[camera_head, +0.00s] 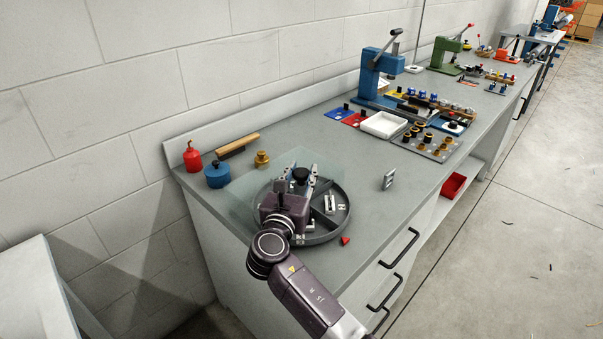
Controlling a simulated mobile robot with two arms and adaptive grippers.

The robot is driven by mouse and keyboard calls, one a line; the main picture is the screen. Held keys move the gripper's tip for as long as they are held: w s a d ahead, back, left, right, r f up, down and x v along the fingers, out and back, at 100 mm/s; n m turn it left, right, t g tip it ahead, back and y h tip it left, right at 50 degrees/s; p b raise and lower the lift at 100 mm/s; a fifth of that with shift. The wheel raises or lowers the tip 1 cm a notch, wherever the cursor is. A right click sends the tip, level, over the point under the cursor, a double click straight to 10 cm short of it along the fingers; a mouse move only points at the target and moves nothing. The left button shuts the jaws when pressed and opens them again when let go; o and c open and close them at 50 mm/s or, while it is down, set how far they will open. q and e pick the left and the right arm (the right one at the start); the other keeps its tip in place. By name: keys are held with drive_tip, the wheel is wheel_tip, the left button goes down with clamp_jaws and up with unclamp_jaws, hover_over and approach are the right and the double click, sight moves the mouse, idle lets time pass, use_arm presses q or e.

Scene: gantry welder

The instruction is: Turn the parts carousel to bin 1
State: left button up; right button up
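The parts carousel (344,222) is a round, dark grey tray with divided compartments on the near part of the bench. A black knob (301,174) stands up over its middle. Small white labels show on it, but I cannot read their numbers. A red pointer (346,240) lies beside its front right rim. My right gripper (298,181) is over the carousel close to the knob, and hides the tray's left and middle. I cannot tell whether its fingers touch the knob or how far they are apart. My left gripper is not in view.
A small metal block (389,180) stands to the right. A blue press (376,75) and trays stand farther along the bench.

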drive_tip(key=o, duration=0.5)
drive_tip(key=shift+f, duration=0.1)
drive_tip(key=shift+c, duration=0.2)
drive_tip(key=shift+r, duration=5)
